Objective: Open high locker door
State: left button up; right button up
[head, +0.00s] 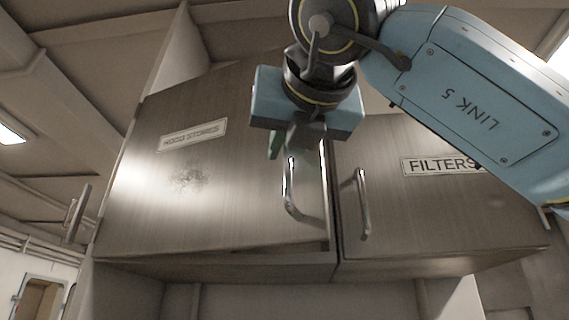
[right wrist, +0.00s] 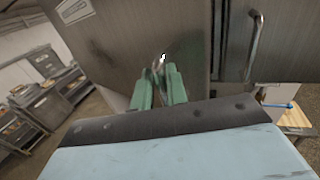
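The left high locker door (head: 215,190) is brushed metal with a worn label and a dark smudge. It stands slightly ajar, its lower right corner out from the cabinet. Its upright bar handle (head: 289,190) is near its right edge. My right gripper (head: 284,145) is at the upper part of this handle and hides its top. In the right wrist view, the green fingers of my right gripper (right wrist: 158,86) are close together with the handle (right wrist: 159,62) between their tips. They appear shut on it. My left gripper is not in view.
The right locker door (head: 435,210), labelled FILTERS, is shut beside it, with its own bar handle (head: 363,205). Another metal handle (head: 77,214) shows at the far left. A ceiling lamp (head: 12,133) is at left. Kitchen units (right wrist: 52,98) stand lower left in the right wrist view.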

jog(key=shift+w+d, duration=0.25)
jog(key=shift+w, duration=0.1)
